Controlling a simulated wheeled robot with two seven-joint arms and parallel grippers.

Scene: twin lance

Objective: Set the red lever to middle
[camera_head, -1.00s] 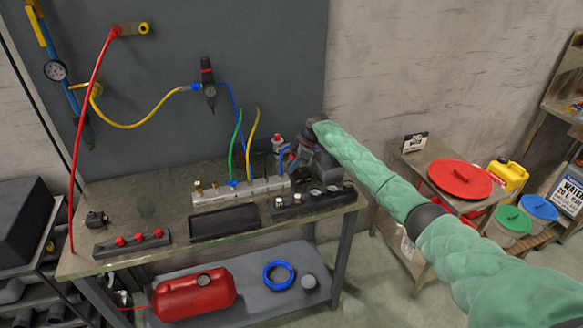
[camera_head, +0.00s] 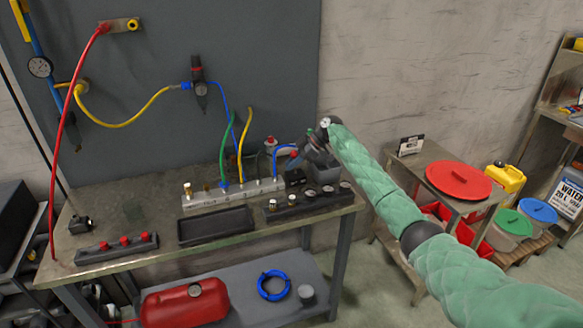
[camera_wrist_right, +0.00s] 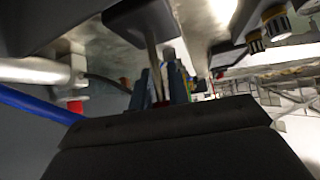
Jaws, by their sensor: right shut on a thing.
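The red lever stands on a small black box (camera_head: 296,178) at the right back of the workbench. In the right wrist view, a thin metal rod (camera_wrist_right: 153,62) rises from the black box (camera_wrist_right: 138,20) and runs between the fingers. A bit of its red handle (camera_wrist_right: 159,101) shows there; the rest is hidden by the gripper. My right gripper (camera_head: 303,161) is shut on the red lever, and its fingers also show in the right wrist view (camera_wrist_right: 165,92). The lever's exact angle is hard to tell. My left gripper is out of view.
A manifold (camera_head: 222,197) with green, yellow and blue hoses is left of the gripper. A black valve strip (camera_head: 305,202) lies in front. A black tray (camera_head: 216,225) and a strip with red knobs (camera_head: 115,247) are further left. A side table (camera_head: 415,172) stands right.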

